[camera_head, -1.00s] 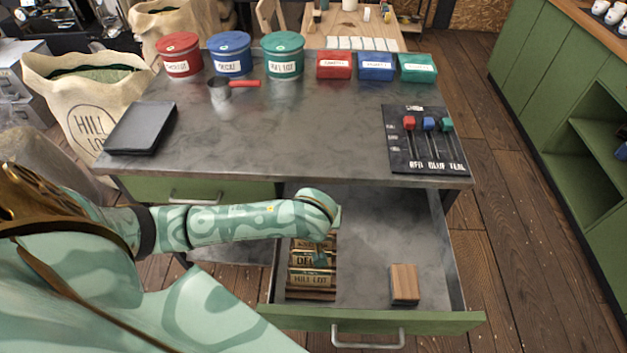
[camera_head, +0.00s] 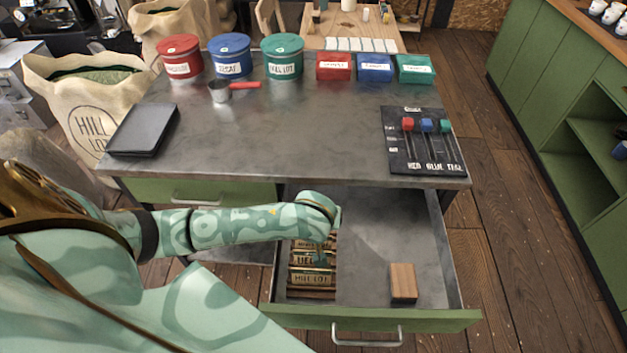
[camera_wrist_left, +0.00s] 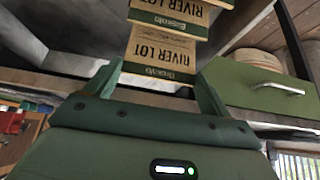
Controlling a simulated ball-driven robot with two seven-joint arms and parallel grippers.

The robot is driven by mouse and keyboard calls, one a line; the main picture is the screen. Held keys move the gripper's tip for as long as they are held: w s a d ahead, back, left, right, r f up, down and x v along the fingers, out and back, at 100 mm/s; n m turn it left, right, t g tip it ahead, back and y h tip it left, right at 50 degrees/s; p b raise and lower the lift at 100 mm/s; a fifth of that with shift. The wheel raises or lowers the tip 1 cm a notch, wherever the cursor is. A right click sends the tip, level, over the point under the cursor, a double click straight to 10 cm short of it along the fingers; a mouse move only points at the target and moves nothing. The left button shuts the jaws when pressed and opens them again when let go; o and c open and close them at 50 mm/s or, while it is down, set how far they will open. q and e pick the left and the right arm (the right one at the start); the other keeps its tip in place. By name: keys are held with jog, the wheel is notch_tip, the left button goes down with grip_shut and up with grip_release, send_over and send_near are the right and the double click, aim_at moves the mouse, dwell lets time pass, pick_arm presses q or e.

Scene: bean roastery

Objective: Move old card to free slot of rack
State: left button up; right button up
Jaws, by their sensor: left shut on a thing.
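The rack (camera_head: 311,294) lies in the open drawer and holds several tan cards, one reading HILL LOT (camera_head: 312,280). My left gripper (camera_head: 325,240) is over the far end of the rack, and my wrist hides most of it in the head view. In the left wrist view the left gripper (camera_wrist_left: 160,75) is shut on a tan card marked RIVER LOT (camera_wrist_left: 160,48), which has a green band. A second RIVER LOT card (camera_wrist_left: 172,12) shows just beyond it. I cannot tell which slot is free. My right gripper is not in view.
A wooden block (camera_head: 403,282) sits on the drawer floor to the right of the rack. The drawer (camera_head: 372,319) is pulled out, with free floor around the block. The tabletop (camera_head: 290,130) above holds tins, a scoop (camera_head: 220,92), a black folder (camera_head: 142,130) and a slider board (camera_head: 403,160).

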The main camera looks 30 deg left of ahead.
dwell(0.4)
pick_arm(q)
jog(key=shift+f+p, duration=0.15)
jog(key=shift+p, duration=0.3)
jog(key=shift+f, duration=0.35)
jog(key=shift+f, duration=0.75)
jog(key=shift+f, duration=0.45)
jog(key=shift+f+b, duration=0.3)
jog(key=shift+f, duration=0.05)
dwell(0.5)
